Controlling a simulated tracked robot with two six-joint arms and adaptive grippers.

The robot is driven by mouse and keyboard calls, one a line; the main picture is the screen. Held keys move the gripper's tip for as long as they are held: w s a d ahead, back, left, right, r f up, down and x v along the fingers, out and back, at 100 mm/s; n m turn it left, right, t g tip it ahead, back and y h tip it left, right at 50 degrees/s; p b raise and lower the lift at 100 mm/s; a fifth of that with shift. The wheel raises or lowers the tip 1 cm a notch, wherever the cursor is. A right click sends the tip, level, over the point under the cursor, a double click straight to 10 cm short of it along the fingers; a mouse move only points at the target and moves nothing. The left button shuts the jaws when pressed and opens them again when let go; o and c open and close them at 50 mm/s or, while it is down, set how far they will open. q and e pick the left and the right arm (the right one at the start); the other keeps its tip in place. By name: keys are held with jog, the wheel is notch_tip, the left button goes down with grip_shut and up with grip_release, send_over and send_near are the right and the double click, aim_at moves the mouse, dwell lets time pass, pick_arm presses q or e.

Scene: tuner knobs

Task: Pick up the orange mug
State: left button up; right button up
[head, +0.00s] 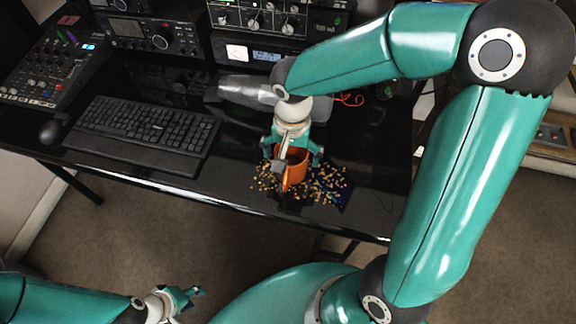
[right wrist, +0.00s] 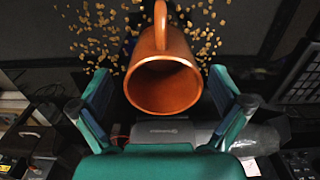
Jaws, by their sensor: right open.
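The orange mug (head: 293,172) stands near the front edge of the black desk, partly hidden by my right gripper (head: 291,158) in the head view. In the right wrist view the mug (right wrist: 162,88) shows its open mouth, with the handle at the top of the picture. My right gripper (right wrist: 160,100) is open, with one finger on each side of the mug and a visible gap to each. My left gripper (head: 186,297) is low in the head view, in front of the desk and far from the mug; its jaw opening is too small to judge.
Small tan pieces (head: 325,183) lie scattered around the mug, with a dark blue packet (head: 340,194) beside it. A black keyboard (head: 140,130) and mouse (head: 51,131) are to the left. Radio gear (head: 150,35) stands at the back. The desk's front edge (head: 230,208) is close.

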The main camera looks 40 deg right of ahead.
jog(key=f, duration=0.5)
jog(key=shift+w+d+f, duration=0.1)
jog(key=shift+w+d, duration=0.1)
jog(key=shift+w, duration=0.15)
jog(key=shift+s, duration=0.1)
jog(key=c, duration=1.2)
